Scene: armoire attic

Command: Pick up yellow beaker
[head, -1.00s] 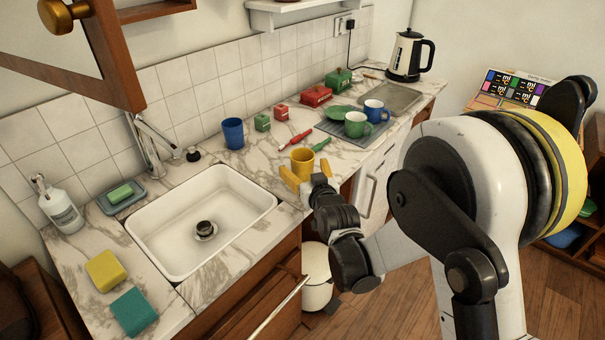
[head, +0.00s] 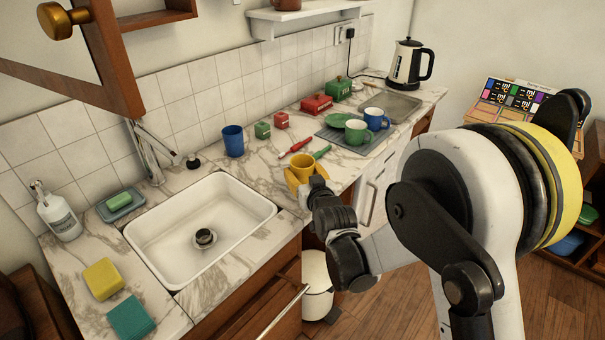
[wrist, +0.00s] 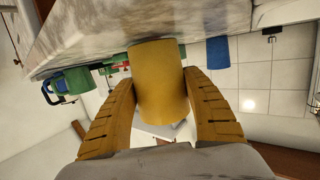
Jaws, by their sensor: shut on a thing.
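The yellow beaker (head: 302,166) is near the counter's front edge, right of the sink. My gripper (head: 303,177) is shut on it, with one yellow finger on each side. In the wrist view the beaker (wrist: 158,82) lies between the two ridged fingers (wrist: 158,95). The fingers hide part of its sides in the head view. I cannot tell whether its base touches the counter.
The white sink (head: 150,235) lies to the left. A blue cup (head: 233,140) stands behind the beaker. A red-handled utensil (head: 296,147) and a green one (head: 322,152) lie close by. Green (head: 357,132) and blue (head: 376,118) mugs stand further right.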

